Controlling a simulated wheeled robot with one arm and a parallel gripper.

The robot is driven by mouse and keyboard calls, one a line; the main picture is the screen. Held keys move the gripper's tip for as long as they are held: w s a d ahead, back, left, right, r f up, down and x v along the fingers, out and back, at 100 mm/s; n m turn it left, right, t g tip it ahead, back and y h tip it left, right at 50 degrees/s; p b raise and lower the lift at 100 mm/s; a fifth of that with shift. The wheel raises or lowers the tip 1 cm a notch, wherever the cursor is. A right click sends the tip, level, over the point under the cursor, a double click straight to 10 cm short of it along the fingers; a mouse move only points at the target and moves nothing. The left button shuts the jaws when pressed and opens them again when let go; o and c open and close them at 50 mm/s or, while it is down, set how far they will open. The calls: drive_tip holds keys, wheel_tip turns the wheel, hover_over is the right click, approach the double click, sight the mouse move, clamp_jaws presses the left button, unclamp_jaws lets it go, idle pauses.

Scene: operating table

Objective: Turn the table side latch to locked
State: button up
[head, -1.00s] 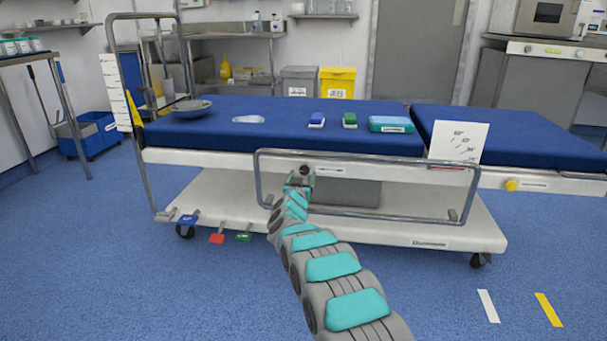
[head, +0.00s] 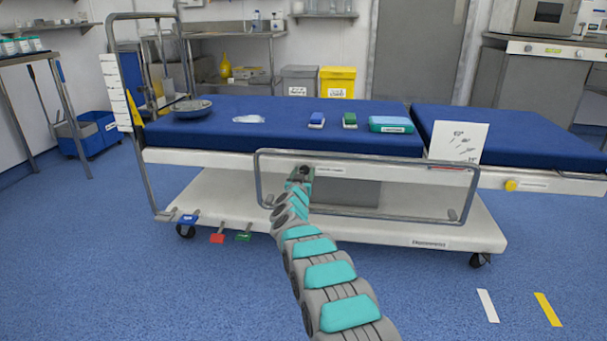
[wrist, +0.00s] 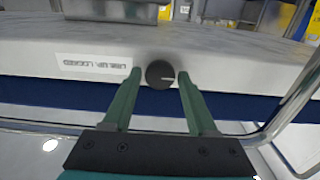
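The latch is a round black knob (wrist: 160,74) on the table's white side panel. A white line on it lies horizontal in the wrist view, pointing right. A white label (wrist: 92,67), upside down in the wrist view, reads "LINE UP: LOCKED". My gripper (wrist: 160,76) is open, with its green fingertips on either side of the knob. Narrow gaps seem to show between fingers and knob. In the head view the knob (head: 304,169) is dark and small, with my gripper (head: 301,177) right at it.
A metal side rail (head: 365,152) loops around the panel area and my arm reaches to the knob inside it. The blue table top (head: 270,135) carries a bowl (head: 191,109), brushes and a teal box (head: 391,124). A yellow knob (head: 510,185) sits farther right.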

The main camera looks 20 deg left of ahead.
clamp_jaws()
drive_tip(key=shift+m, duration=0.3)
drive_tip(key=m+p, duration=0.1)
drive_tip(key=m, duration=0.2)
drive_tip(key=shift+m, duration=0.3)
drive_tip(key=m, duration=0.4)
drive_tip(key=shift+d+f+m, duration=0.1)
drive_tip(key=shift+f+m, duration=0.05)
drive_tip(key=shift+m, duration=0.15)
drive_tip(key=m+b, duration=0.2)
drive_tip(key=m, duration=0.3)
drive_tip(key=shift+f, duration=0.15)
drive_tip(key=shift+m+b, duration=1)
drive_tip(key=shift+m, duration=1.1)
